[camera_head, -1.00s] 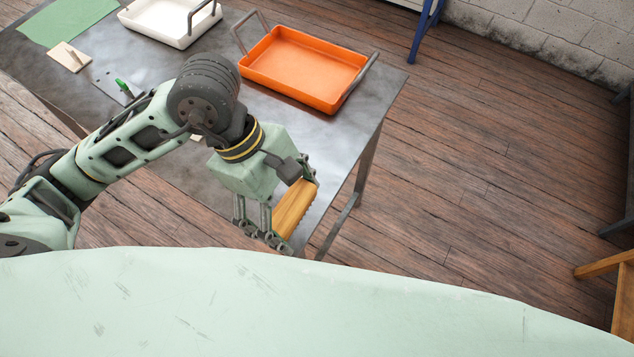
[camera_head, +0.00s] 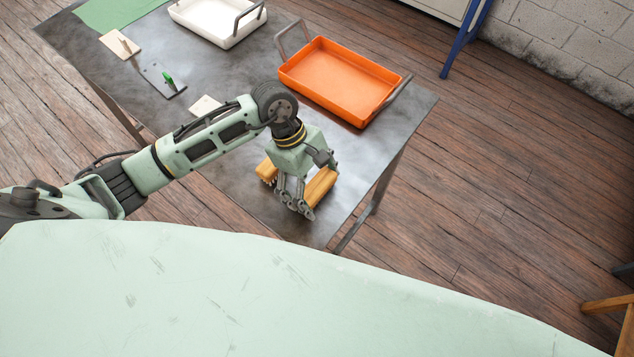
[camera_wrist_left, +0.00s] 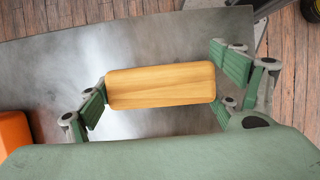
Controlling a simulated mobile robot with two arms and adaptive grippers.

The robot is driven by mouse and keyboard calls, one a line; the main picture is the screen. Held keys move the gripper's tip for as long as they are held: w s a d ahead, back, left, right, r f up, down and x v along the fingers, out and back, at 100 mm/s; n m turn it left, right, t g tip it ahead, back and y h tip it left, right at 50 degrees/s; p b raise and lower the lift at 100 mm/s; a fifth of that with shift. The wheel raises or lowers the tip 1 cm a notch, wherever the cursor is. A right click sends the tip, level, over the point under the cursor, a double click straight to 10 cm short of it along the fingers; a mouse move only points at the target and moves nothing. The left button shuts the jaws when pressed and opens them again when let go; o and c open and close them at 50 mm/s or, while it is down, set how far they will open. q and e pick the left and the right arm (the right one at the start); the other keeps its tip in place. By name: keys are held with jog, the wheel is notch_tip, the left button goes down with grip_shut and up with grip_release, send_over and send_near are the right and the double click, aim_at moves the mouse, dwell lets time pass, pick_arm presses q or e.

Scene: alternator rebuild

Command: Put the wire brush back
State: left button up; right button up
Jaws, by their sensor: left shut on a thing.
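The wire brush (camera_head: 321,186) has a long yellow-brown wooden back, and its bristle edge shows only in part. My left gripper (camera_head: 308,187) is shut on it and holds it over the near right end of the metal table (camera_head: 345,170). In the left wrist view the plain wooden back of the brush (camera_wrist_left: 160,86) lies crosswise between the green finger pads (camera_wrist_left: 165,90). The bristles are hidden there. I cannot tell whether the brush touches the table top. My right gripper is not in view.
An orange tray (camera_head: 340,82) with raised handles stands just behind the brush. A white tray (camera_head: 212,22) and a green mat (camera_head: 112,10) lie farther back. A small green-tipped item (camera_head: 168,79) and pale cards (camera_head: 122,43) lie at left. Bare table surrounds the brush.

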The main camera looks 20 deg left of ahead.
pick_arm(q)
jog(key=shift+f+b, duration=0.2)
jog(key=shift+b, duration=0.1)
jog(key=o, duration=0.9)
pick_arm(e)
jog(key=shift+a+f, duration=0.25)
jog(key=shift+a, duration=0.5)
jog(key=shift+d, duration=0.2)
pick_arm(q)
jog(key=shift+r, duration=0.35)
jog(key=b+v, duration=0.3)
jog(key=v, duration=0.8)
jog(key=shift+w+a+r+b, duration=0.15)
jog(key=shift+r+b, duration=0.2)
jog(key=shift+b, duration=0.05)
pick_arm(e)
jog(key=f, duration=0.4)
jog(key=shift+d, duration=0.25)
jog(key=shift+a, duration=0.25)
